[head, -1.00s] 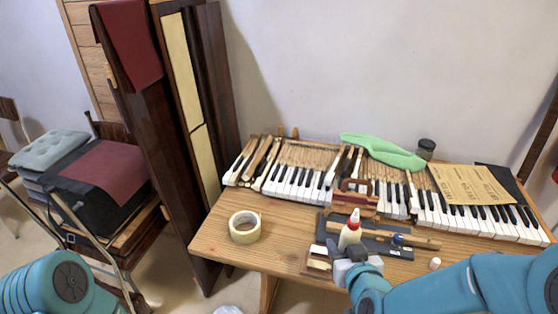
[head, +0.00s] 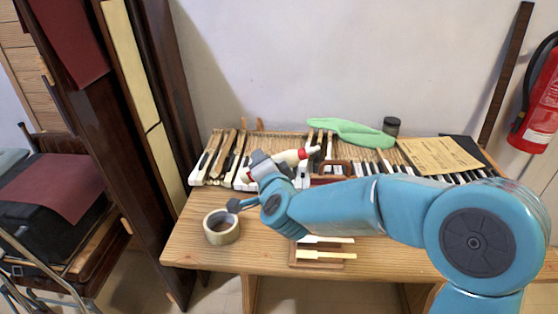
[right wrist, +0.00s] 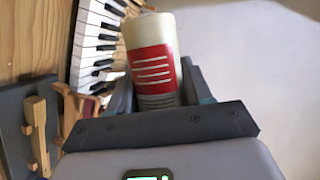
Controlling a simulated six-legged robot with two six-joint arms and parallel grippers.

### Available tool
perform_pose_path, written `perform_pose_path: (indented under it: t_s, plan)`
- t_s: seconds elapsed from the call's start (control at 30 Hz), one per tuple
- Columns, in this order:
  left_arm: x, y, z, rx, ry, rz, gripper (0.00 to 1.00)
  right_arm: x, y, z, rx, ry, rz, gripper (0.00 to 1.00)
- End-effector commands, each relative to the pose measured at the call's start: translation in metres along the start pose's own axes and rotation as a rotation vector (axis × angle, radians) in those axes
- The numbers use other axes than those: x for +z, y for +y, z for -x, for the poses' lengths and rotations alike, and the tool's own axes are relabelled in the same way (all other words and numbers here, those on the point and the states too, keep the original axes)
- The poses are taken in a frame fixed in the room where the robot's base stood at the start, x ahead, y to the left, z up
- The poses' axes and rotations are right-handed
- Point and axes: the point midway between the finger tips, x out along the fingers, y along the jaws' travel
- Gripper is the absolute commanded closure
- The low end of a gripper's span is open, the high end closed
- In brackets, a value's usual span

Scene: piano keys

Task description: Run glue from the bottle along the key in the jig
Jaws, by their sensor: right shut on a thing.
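My right gripper (head: 268,167) is shut on the glue bottle (head: 291,157), white with a red band. The bottle is tilted nearly level above the keyboard, its narrow end to the right in the head view. In the right wrist view the bottle (right wrist: 152,62) stands between the fingers (right wrist: 155,90). A brown wooden jig (head: 300,262) lies near the table's front edge; two pale keys (head: 328,255) show on it, and my right arm hides its back. The bottle is well apart from it. My left gripper is out of view.
A tape roll (head: 221,226) stands on the table (head: 190,245) at the left. A row of piano keys (head: 225,172), a green cloth (head: 350,132), a dark jar (head: 391,126) and a brown paper (head: 438,155) lie at the back. My right arm covers much of the table.

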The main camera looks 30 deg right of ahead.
Motion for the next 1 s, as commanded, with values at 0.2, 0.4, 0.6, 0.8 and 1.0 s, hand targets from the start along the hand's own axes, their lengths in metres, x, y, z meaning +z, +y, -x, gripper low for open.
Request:
perform_pose_path:
  t_s: [0.2,0.4,0.6,0.8,1.0]
  plan:
    - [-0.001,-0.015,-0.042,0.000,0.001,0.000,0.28,-0.020,-0.005,-0.019,-0.181,0.017,-0.446,0.81]
    - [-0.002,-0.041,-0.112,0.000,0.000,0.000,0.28,-0.043,-0.006,-0.035,-0.419,-0.026,-0.975,0.81]
    - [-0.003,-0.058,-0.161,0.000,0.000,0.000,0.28,-0.054,-0.004,-0.036,-0.526,-0.069,-1.256,0.81]
    - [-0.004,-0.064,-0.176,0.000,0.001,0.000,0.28,-0.052,0.000,-0.036,-0.563,-0.078,-1.362,0.81]
    - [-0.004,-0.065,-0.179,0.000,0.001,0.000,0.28,-0.050,0.005,-0.038,-0.566,-0.077,-1.372,0.81]
